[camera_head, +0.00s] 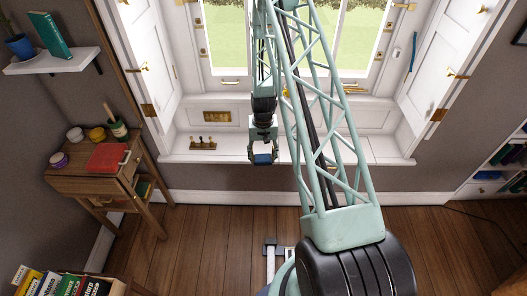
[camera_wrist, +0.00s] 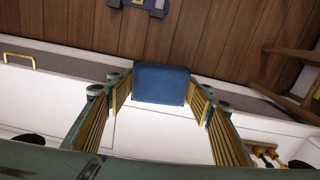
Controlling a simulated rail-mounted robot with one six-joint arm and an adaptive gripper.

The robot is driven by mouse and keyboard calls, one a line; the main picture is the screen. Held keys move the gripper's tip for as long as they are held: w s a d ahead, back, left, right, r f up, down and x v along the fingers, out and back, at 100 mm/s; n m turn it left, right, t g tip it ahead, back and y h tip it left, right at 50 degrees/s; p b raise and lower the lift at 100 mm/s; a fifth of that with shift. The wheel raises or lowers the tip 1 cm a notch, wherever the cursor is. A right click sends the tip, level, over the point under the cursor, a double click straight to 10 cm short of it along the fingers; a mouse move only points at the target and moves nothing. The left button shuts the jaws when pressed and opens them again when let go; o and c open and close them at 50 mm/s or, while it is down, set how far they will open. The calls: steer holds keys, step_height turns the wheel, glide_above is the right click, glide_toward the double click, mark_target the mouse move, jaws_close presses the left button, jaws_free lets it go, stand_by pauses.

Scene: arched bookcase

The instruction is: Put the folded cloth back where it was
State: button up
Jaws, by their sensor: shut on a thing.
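The folded cloth (camera_head: 263,159) is a small dark blue block held in my gripper (camera_head: 263,152), in front of the white window seat. In the wrist view the cloth (camera_wrist: 161,83) sits between the far ends of the two ribbed yellow-and-green fingers. My gripper (camera_wrist: 160,98) is shut on it, with one finger on each side. The white sill edge and the wooden floor show behind and below the cloth. I cannot tell how high above the sill it hangs.
On the sill stands a small wooden rack with pegs (camera_head: 203,143), left of my gripper. A wooden side table (camera_head: 140,165) at the left carries a red flat item (camera_head: 107,157), several small pots and a green jar (camera_head: 117,126). The sill right of my gripper looks clear.

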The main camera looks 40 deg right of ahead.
steer(key=shift+m, duration=0.5)
steer(key=shift+s+d+f+p, duration=0.3)
steer(key=shift+s+d+f, duration=1.2)
steer(key=shift+s, duration=0.15)
steer(key=b, duration=0.2)
glide_above(266, 150)
steer(key=shift+f, duration=0.75)
steer(key=shift+f, duration=0.1)
steer(key=shift+f, duration=1.6)
steer(key=shift+f, duration=0.2)
steer(key=o, duration=0.8)
